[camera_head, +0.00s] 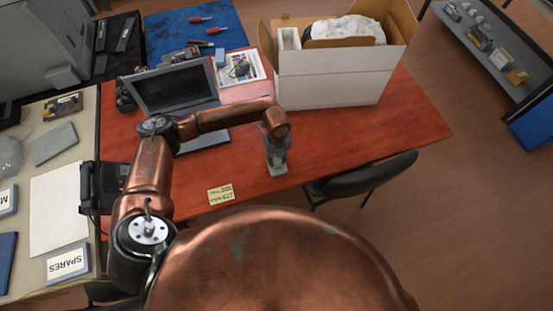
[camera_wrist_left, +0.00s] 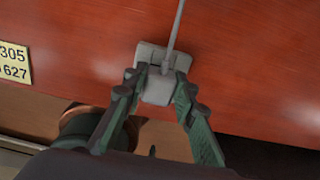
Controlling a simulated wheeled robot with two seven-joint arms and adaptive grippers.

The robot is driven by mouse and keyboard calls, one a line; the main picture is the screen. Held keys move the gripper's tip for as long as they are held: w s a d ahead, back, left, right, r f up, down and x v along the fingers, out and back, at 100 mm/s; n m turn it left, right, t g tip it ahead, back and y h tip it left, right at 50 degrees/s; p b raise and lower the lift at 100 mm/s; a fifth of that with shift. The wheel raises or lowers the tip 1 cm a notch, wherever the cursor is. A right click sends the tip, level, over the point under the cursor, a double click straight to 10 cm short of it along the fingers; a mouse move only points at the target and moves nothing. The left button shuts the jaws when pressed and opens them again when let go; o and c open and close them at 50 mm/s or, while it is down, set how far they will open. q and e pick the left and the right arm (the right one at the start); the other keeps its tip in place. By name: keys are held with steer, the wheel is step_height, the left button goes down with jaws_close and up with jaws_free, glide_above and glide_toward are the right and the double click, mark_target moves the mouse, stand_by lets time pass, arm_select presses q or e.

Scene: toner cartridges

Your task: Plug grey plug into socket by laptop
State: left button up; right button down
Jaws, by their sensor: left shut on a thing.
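My left gripper (camera_head: 277,150) points down at the red table near its front edge. In the left wrist view its two green fingers (camera_wrist_left: 160,88) are shut on a grey plug (camera_wrist_left: 158,90). A grey cord (camera_wrist_left: 175,35) runs up from there. A wider grey block (camera_wrist_left: 150,53) shows right behind the plug; I cannot tell whether the plug is seated in it or only above it. The open laptop (camera_head: 178,88) stands to the left, partly covered by my left arm. I cannot make out any other socket beside it. My right gripper is not in view.
A large open white box (camera_head: 335,80) stands behind the gripper. A yellow number label (camera_head: 220,194) lies at the front edge. A dark chair (camera_head: 360,178) stands against the front edge, to the right. The table's right part (camera_head: 420,120) is bare.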

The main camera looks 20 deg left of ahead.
arm_select(q)
steer(key=shift+f, duration=0.3)
stand_by(0.5)
steer(key=o, duration=1.1)
steer(key=shift+o, duration=0.2)
step_height(320, 180, up, 12)
steer(key=shift+s, duration=0.1)
